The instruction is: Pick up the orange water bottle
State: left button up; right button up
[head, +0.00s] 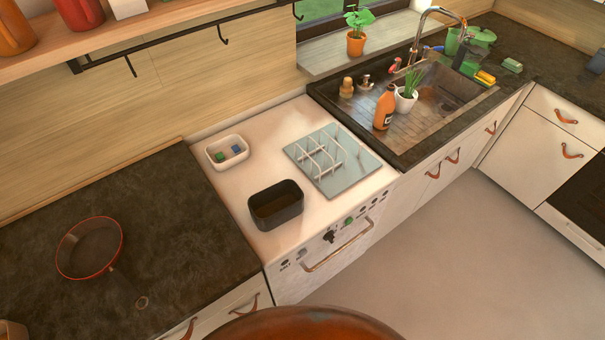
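An orange bottle (384,108) stands upright on the drainboard side of the sink unit, right of the stove. It has a pale band and a narrower neck. A small potted plant (406,97) in a white pot stands just right of it. Neither of my grippers shows in the head view.
The white stove (235,190) holds a white tray (228,151), a black bin (276,205) and a glass panel with a grate (332,161). A pan (90,247) lies on the left counter. The faucet (437,28) rises behind the sink. The floor (450,270) in front is clear.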

aim_at(386, 106)
jog(key=z, duration=2.1)
jog(key=i, duration=3.8)
jog(key=u, duration=4.8)
